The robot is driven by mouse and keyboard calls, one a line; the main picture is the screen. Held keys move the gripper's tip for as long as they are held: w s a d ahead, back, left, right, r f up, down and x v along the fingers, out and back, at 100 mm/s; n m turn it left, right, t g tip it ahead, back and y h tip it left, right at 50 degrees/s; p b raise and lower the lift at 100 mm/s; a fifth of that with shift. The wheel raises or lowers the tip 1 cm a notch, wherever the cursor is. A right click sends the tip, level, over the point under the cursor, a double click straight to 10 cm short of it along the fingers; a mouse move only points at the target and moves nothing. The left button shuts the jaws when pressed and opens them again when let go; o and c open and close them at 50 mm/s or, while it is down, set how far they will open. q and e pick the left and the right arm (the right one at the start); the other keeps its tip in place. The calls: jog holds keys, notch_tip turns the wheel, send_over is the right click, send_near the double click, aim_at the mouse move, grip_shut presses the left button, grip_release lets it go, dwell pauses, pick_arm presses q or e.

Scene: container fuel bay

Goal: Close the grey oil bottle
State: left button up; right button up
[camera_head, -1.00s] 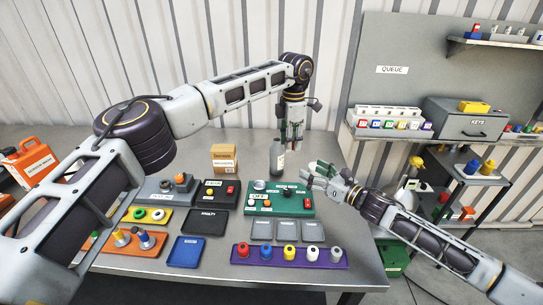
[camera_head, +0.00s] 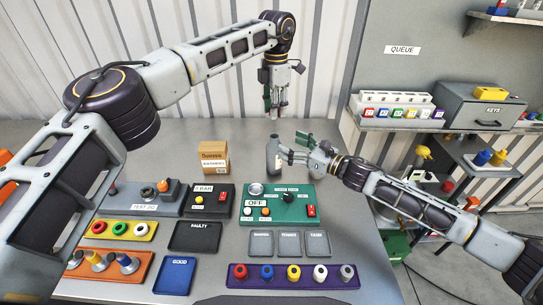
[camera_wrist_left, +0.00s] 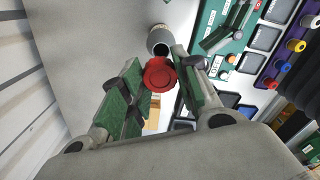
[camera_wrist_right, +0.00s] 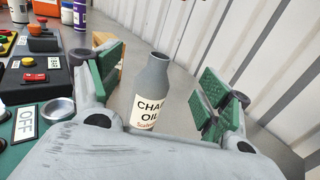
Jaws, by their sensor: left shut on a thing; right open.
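The grey oil bottle (camera_head: 273,158) stands upright on the table behind the green panel. In the right wrist view the bottle (camera_wrist_right: 155,95) shows a white chain oil label and an open, uncapped neck. My left gripper (camera_head: 275,108) points down above the bottle, shut on a red cap (camera_wrist_left: 160,74). The left wrist view shows the bottle's open mouth (camera_wrist_left: 160,46) just beyond the cap, apart from it in the picture. My right gripper (camera_head: 288,150) is open beside the bottle, with its fingers on either side of it in the right wrist view.
A cardboard box (camera_head: 214,158) stands left of the bottle. The green panel (camera_head: 290,214) with an OFF sign lies in front. A purple rack (camera_head: 262,283) at the front holds several coloured caps. The table behind the bottle is clear.

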aim_at(274, 155)
pick_arm(q)
jog(key=shift+r, duration=0.1)
pick_arm(e)
jog(key=shift+r, duration=0.1)
dwell(0.3)
jog(key=shift+f, duration=4.1)
jog(key=shift+x, duration=3.75)
jog(key=c, duration=1.5)
pick_arm(q)
jog(key=shift+f, duration=2.5)
pick_arm(e)
jog(key=shift+c, duration=0.3)
pick_arm(q)
jog(key=shift+f, duration=0.15)
